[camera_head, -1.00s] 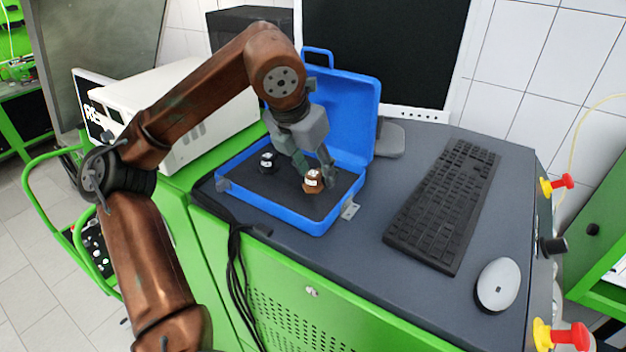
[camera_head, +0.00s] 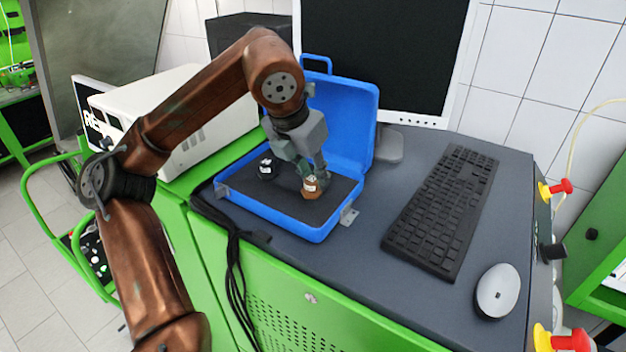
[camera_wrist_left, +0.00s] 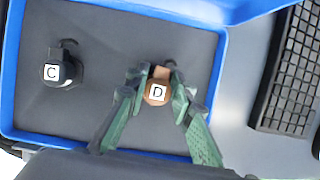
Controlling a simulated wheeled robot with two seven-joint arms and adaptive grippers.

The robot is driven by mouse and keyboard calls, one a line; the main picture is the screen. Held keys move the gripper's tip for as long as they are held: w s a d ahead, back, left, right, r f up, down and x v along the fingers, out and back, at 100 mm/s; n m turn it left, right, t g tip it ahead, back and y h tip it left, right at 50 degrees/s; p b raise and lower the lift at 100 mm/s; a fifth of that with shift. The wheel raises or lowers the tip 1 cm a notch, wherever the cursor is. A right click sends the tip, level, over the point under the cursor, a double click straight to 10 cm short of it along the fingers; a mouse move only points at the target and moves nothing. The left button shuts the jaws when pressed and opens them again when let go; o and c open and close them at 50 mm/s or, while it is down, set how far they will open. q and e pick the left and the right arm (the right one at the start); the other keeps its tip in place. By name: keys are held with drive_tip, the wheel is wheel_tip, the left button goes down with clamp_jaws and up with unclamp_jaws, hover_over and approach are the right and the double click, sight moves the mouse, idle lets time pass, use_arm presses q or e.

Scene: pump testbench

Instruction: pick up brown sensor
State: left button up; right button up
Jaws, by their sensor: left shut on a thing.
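The brown sensor (camera_head: 311,188), with a white label, is in the right part of the open blue case (camera_head: 318,232). In the left wrist view the brown sensor (camera_wrist_left: 157,94) carries the letter D and sits between the two green fingers. My left gripper (camera_head: 312,176) is shut on it from above; it also shows in the left wrist view (camera_wrist_left: 157,97). I cannot tell whether the sensor still touches the dark foam. A black sensor (camera_head: 267,167) lies to its left in the case; its label reads C in the left wrist view (camera_wrist_left: 52,72). My right gripper is not in view.
The case's raised lid (camera_head: 350,125) stands behind the gripper. A keyboard (camera_head: 443,210) and a white mouse (camera_head: 497,290) lie to the right. A monitor (camera_head: 390,60) stands behind, and a white device (camera_head: 190,115) to the left. Dark cables (camera_head: 234,250) hang over the front edge.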

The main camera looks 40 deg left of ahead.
sight(310, 180)
use_arm(q)
drive_tip(key=shift+r, duration=0.7)
drive_tip(key=v, duration=0.3)
drive_tip(key=shift+s+r, duration=0.15)
drive_tip(key=shift+r, duration=0.2)
drive_tip(key=s+r+p, duration=0.8)
drive_tip(key=s+p, duration=0.1)
drive_tip(key=s, duration=0.3)
drive_tip(key=shift+s, duration=0.25)
drive_tip(key=shift+a, duration=0.15)
